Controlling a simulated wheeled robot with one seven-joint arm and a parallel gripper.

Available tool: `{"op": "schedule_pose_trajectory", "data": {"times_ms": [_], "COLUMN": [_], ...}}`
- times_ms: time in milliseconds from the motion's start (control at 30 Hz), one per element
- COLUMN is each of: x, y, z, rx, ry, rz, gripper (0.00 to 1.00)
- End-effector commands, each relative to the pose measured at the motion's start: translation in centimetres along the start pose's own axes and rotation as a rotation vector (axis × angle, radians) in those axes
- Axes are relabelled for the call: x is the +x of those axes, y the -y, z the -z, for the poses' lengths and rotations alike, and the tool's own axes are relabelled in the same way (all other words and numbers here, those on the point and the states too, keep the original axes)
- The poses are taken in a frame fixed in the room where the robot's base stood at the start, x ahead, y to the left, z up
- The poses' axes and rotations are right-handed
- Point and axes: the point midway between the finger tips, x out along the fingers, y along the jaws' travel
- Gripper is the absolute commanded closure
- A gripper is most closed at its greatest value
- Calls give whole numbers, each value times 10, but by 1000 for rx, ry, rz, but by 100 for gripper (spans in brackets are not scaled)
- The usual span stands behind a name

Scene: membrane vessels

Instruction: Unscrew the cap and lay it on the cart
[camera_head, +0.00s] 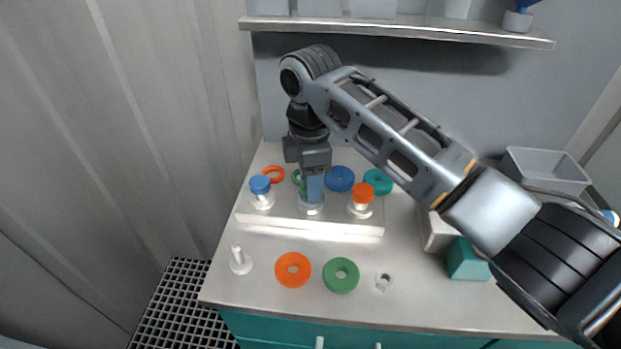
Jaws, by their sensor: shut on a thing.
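My gripper (314,188) points straight down over the middle of three short white vessels on a raised white plate (250,218). It is shut on the top of this middle vessel, where the cap sits. The fingers hide the cap almost wholly, so its colour is unclear; the vessel's white round base (311,208) shows below them. The left vessel wears a blue cap (260,185) and the right vessel an orange cap (362,192). The cart (225,285) has a pale metal top and a teal body.
An orange ring (293,270), a green ring (341,275), a white post (240,262) and a nut (384,282) lie in front. Blue (340,178) and teal (378,181) discs lie behind. A teal block (467,262) and grey bin (546,170) stand right. A shelf (400,27) hangs above.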

Motion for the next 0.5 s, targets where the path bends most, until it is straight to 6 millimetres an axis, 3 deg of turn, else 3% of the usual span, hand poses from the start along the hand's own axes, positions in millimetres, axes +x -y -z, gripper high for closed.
{"op": "schedule_pose_trajectory", "data": {"times_ms": [500], "x": [0], "y": [0], "z": [0], "rx": [-685], "ry": [1], "rz": [-2], "gripper": [97]}}
